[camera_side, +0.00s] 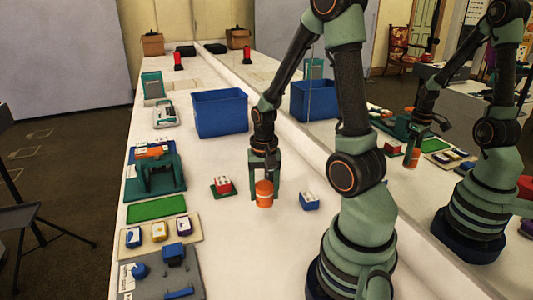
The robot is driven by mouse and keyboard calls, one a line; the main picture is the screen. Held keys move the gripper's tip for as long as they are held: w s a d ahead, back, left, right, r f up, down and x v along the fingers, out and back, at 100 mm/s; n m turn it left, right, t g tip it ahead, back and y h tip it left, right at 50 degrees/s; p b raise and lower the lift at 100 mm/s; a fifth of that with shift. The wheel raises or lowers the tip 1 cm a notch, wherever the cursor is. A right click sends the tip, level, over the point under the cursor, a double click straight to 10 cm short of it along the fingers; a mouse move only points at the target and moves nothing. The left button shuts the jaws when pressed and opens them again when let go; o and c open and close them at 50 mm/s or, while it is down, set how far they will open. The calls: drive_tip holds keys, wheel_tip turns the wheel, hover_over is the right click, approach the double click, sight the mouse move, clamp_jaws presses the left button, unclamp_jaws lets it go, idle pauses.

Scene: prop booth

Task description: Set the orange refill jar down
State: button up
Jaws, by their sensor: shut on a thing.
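The orange refill jar (264,199) is upright between the fingers of my gripper (264,190), which points straight down and is shut on it. The jar is over the white table, between a red-and-white block on a green pad (222,186) at its left and a blue block with a white top (309,201) at its right. Its base is at or very close to the table surface; I cannot tell whether it touches. The fingers cover the jar's sides.
A blue bin (220,113) stands behind my gripper. Along the left edge are a green fixture (155,170), a green mat (156,209), a tray with several small blocks (160,247) and a grey board (150,282). A mirror-like panel at right repeats the scene. Table in front is clear.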

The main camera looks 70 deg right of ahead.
sight(264, 202)
drive_tip(key=shift+f, duration=2)
drive_tip(key=shift+f, duration=0.15)
drive_tip(key=o, duration=1.4)
drive_tip(key=shift+o, duration=0.2)
wheel_tip(264, 202, up, 12)
drive_tip(key=shift+r, duration=0.1)
drive_tip(key=w+a+r+n+t, duration=0.1)
drive_tip(key=a+r+n+t, duration=0.1)
drive_tip(key=a+r+n, duration=0.3)
drive_tip(key=w+a+r+n+t, duration=0.1)
drive_tip(key=a+r+n+t, duration=0.2)
drive_tip(key=a+r+n, duration=0.3)
drive_tip(key=shift+w+a+n+t, duration=0.3)
drive_tip(key=shift+a+n, duration=0.2)
drive_tip(key=shift+a, duration=1.65)
